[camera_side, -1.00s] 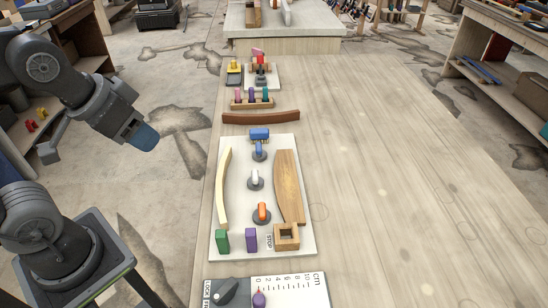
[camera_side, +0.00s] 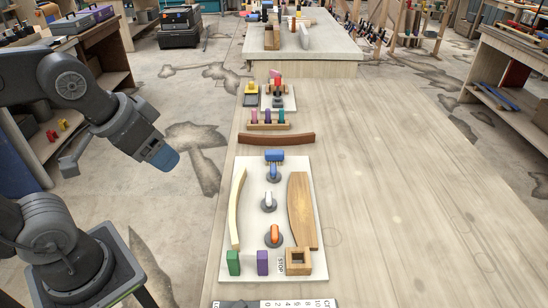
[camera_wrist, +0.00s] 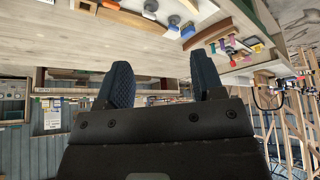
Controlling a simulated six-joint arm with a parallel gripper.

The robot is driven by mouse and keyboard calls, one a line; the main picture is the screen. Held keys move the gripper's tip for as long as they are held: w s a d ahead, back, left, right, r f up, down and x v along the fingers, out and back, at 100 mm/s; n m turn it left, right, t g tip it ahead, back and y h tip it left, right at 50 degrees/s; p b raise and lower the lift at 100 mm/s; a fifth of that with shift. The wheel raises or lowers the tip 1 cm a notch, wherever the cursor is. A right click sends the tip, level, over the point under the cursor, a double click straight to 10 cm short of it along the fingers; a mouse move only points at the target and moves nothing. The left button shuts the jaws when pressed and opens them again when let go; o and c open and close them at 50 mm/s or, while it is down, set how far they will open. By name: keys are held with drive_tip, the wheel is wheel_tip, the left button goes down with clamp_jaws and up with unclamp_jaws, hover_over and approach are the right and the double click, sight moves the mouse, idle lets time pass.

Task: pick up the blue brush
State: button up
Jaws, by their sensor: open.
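I cannot tell for sure which of these is the brush. My gripper (camera_side: 165,157), with blue fingertips, hangs in the air left of the table, well apart from the board. In the wrist view, my gripper (camera_wrist: 162,80) is open, with nothing between the two fingers. A small blue piece (camera_wrist: 188,30) on the board shows above them.
The board also holds a white-handled piece (camera_side: 268,201), an orange-handled piece (camera_side: 274,236), a curved wooden strip (camera_side: 237,208), a wooden plate (camera_side: 301,212) and small blocks. A brown curved bar (camera_side: 276,139) lies beyond. The table's right side (camera_side: 410,190) is clear.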

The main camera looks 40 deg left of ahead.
drive_tip(key=w+a+r+n+g, duration=0.15)
drive_tip(key=w+r+n, duration=0.25)
drive_tip(key=w+n, duration=0.6)
drive_tip(key=n+g, duration=0.4)
drive_tip(key=n, duration=1.2)
hover_over(274, 151)
drive_tip(key=d, duration=0.1)
wheel_tip(274, 151, down, 16)
drive_tip(key=shift+n, duration=0.5)
wheel_tip(274, 151, down, 8)
drive_tip(key=shift+f, duration=0.25)
drive_tip(key=shift+a+f, duration=0.2)
drive_tip(key=shift+f, duration=1.3)
drive_tip(key=shift+a+f, duration=0.2)
drive_tip(key=shift+f, duration=1.25)
drive_tip(key=c, duration=1)
